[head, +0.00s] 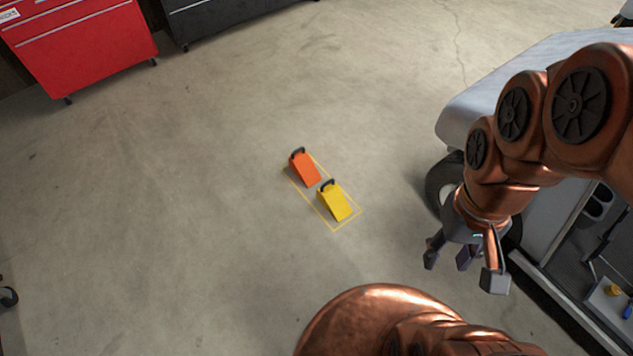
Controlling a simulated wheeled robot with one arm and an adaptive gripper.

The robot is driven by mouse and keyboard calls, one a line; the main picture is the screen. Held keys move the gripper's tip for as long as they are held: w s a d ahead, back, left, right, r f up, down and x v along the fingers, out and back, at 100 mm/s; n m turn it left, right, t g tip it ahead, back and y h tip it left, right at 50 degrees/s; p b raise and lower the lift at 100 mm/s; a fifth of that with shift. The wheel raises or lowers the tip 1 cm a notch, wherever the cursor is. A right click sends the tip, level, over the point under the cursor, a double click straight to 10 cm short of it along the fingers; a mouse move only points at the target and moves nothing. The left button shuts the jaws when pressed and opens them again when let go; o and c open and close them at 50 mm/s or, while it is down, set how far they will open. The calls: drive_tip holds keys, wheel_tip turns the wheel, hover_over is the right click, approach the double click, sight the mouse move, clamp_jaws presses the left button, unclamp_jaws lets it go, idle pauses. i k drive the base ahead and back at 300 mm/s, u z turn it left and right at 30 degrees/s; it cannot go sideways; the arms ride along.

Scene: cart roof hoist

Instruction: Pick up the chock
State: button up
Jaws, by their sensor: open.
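Two wedge-shaped chocks stand on the concrete floor near the middle of the head view. One chock is orange (306,169) with a dark handle at its upper end. The other chock is yellow (336,203), also with a dark handle, just below and right of the orange one. Both are within a thin yellow outline (350,219) marked on the floor. My gripper (464,266) is at the right, open and empty, its fingers pointing downward. It is clearly apart from both chocks, beside a wheel of the pale vehicle.
A pale cart-like vehicle (500,95) with a dark wheel (437,183) fills the right side. A tray (612,303) with small items is at lower right. A red tool cabinet (85,45) and a dark cabinet (215,18) stand at the back left. The floor around the chocks is clear.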

sight(330, 195)
drive_tip(key=u, duration=0.7)
drive_tip(key=i, duration=0.8)
drive_tip(key=u, duration=1.2)
drive_tip(key=i, duration=0.2)
